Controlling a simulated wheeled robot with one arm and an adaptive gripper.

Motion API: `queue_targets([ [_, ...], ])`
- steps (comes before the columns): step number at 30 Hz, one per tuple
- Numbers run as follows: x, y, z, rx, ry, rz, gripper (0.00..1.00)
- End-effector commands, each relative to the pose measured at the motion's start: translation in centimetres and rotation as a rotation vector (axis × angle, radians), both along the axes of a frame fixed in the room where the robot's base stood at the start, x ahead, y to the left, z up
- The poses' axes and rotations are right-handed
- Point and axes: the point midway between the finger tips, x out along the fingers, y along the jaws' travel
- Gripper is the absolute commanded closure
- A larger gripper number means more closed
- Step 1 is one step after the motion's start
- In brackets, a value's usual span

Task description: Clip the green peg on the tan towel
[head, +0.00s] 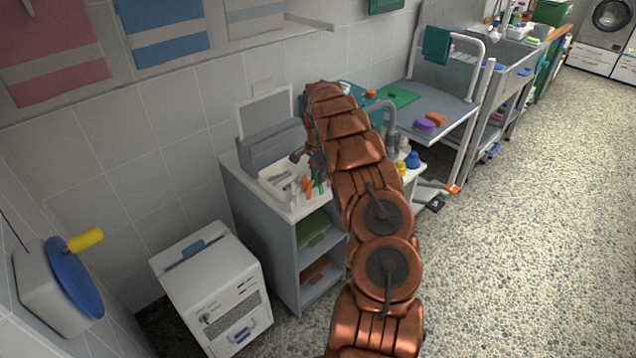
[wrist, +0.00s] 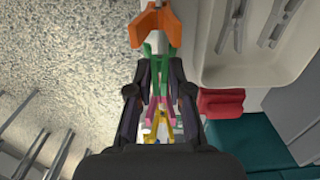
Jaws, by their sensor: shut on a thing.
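My gripper (wrist: 160,72) is shut on the green peg (wrist: 158,60) in the wrist view. An orange peg (wrist: 155,25) shows beyond it, and pink (wrist: 160,101) and yellow (wrist: 158,121) parts show nearer the palm. I cannot tell whether the green peg touches its neighbours. In the head view my gripper is small and partly hidden by my arm, near colourful pegs at the edge of a white tray (head: 268,181). The tan towel (head: 255,18) hangs on the wall at the upper left, cut off by the top edge; it has a grey stripe.
Pink (head: 52,45) and blue (head: 165,30) towels hang left of the tan one. A wall rail (head: 265,42) runs below them. A white cabinet (head: 215,285) stands in front of the wall. A grooming table (head: 455,112) stands behind my arm. Floor on the right is clear.

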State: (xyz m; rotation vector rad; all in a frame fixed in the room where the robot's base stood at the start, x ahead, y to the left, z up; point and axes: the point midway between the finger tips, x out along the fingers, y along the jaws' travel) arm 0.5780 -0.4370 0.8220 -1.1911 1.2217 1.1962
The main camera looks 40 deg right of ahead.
Motion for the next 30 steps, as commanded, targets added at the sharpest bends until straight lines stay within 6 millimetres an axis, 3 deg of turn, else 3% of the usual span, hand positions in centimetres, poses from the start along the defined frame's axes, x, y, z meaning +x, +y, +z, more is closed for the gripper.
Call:
queue_targets([
  [7, 0.0, 0.0, 0.3, 0.0, 0.0, 0.0, 1.0],
  [30, 0.0, 0.1, 4.6, 0.001, 0.001, 0.001, 1.0],
])
